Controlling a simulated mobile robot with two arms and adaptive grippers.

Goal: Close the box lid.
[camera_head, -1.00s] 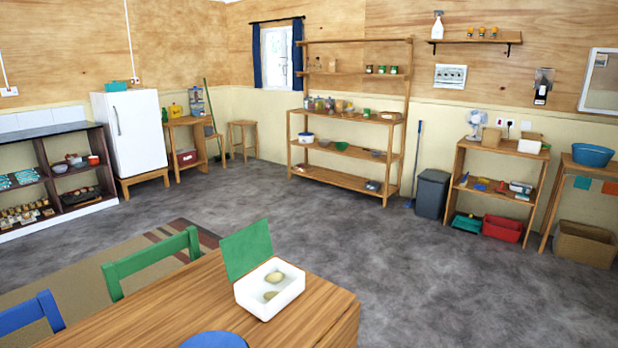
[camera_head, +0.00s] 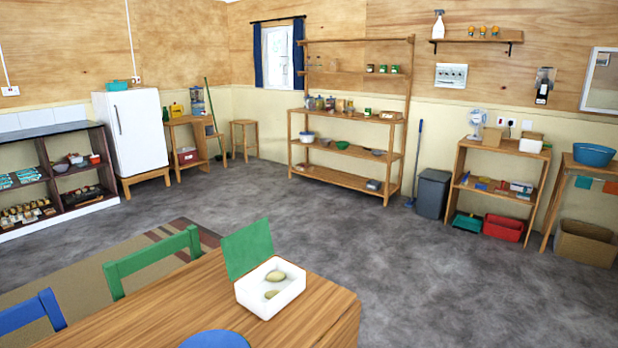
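A white box (camera_head: 268,303) stands on the wooden table near its far right corner. Its green lid (camera_head: 247,249) is raised open, standing up along the box's far left side. Two pale, rounded, potato-like items (camera_head: 275,276) lie inside the box. Neither of my grippers shows in the head view.
The wooden table (camera_head: 160,312) fills the lower middle. A green chair (camera_head: 155,261) is at its far left edge and a blue chair (camera_head: 30,313) at the lower left. A round blue seat or disc (camera_head: 214,340) shows at the bottom. The grey floor beyond is clear.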

